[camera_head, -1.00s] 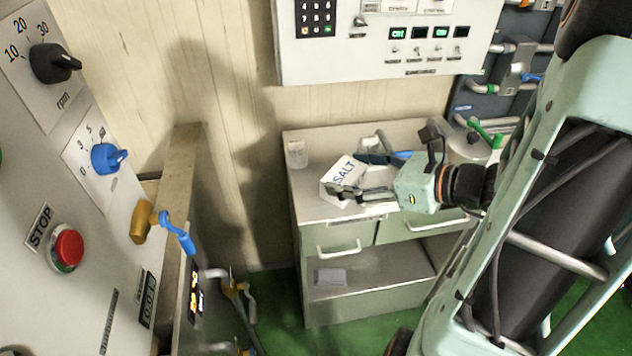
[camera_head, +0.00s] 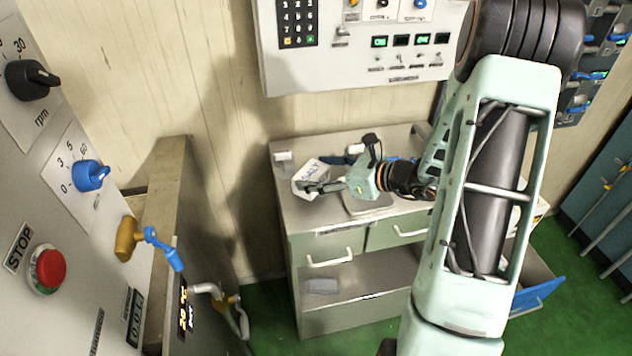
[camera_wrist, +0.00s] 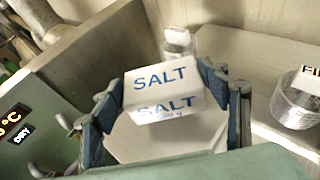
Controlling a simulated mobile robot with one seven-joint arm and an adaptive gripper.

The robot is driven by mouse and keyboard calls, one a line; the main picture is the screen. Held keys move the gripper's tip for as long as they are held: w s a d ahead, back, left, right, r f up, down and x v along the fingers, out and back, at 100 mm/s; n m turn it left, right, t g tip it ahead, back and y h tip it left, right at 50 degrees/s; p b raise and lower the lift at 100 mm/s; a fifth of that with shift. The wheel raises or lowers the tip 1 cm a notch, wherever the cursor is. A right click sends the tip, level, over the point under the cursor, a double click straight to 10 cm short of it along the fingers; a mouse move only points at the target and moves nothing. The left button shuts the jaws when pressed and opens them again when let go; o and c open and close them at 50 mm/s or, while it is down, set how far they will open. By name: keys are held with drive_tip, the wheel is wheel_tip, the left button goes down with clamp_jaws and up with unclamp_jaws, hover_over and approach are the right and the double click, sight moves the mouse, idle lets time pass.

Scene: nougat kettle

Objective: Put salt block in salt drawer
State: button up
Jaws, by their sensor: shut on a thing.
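The salt block, white with blue SALT lettering, shows in the wrist view (camera_wrist: 160,78) and the head view (camera_head: 305,171). My gripper (camera_wrist: 163,92) is shut on it, one finger on each side. In the head view my gripper (camera_head: 318,187) holds the block over the left part of the cabinet top (camera_head: 290,205). Two closed drawers sit below that top: a left one (camera_head: 330,243) and a right one (camera_head: 395,230), each with a bar handle. The labels are too small to read, so I cannot tell which is the salt drawer.
A small clear cup (camera_wrist: 177,42) stands behind the block, and a clear container (camera_wrist: 298,98) stands at the right. A grey block (camera_head: 321,286) lies on the lower shelf. A blue-fronted drawer (camera_head: 540,292) stands open at lower right. A control panel (camera_head: 130,230) borders the left.

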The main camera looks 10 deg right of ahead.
drive_tip(key=shift+w+f, duration=0.15)
drive_tip(key=shift+f, duration=0.45)
drive_tip(key=shift+w+f, duration=0.15)
drive_tip(key=shift+f, duration=1.05)
drive_tip(key=shift+f, duration=0.1)
drive_tip(key=shift+f, duration=0.15)
drive_tip(key=o, duration=1.6)
drive_tip(key=shift+o, duration=0.2)
